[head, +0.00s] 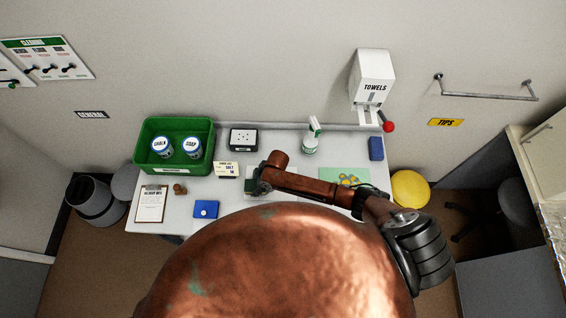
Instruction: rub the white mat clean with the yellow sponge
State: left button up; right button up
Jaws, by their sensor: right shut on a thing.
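My right gripper (259,183) is at the middle of the white bench, at the end of my copper arm that comes in from the right. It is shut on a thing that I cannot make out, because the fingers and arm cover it. I cannot pick out a yellow sponge. The white mat cannot be told apart from the pale bench top, and part of the bench is hidden behind my copper body. My left gripper is not in view.
A green bin (207,130) with two labelled jars stands at the back left. A lettered card (226,169) is just left of the gripper. A spray bottle (310,144), a light green mat (329,174) with yellow pieces, a blue wallet (206,209) and a clipboard (151,204) are around.

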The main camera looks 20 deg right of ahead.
aim_at(252, 186)
notch_tip(252, 186, up, 4)
jog(key=p, duration=0.3)
jog(key=shift+r+p, duration=0.25)
jog(key=shift+p, duration=0.1)
jog(key=shift+a+r+p, duration=0.1)
jog(key=shift+r+p, duration=0.7)
jog(key=shift+p, duration=0.05)
jog(key=shift+r+p, duration=0.6)
jog(key=shift+r, duration=0.4)
jog(key=shift+w+b, duration=0.2)
jog(key=shift+b, duration=0.2)
jog(key=w+d+r+m+t+h+b, duration=0.1)
jog(key=d+r+m+h+b, duration=0.3)
jog(key=d+r+m+b, duration=1)
jog(key=shift+w+d+r+t+b, duration=0.2)
jog(key=shift+d+r+t+b, duration=0.8)
jog(key=shift+b, duration=3.7)
jog(key=shift+f, duration=0.2)
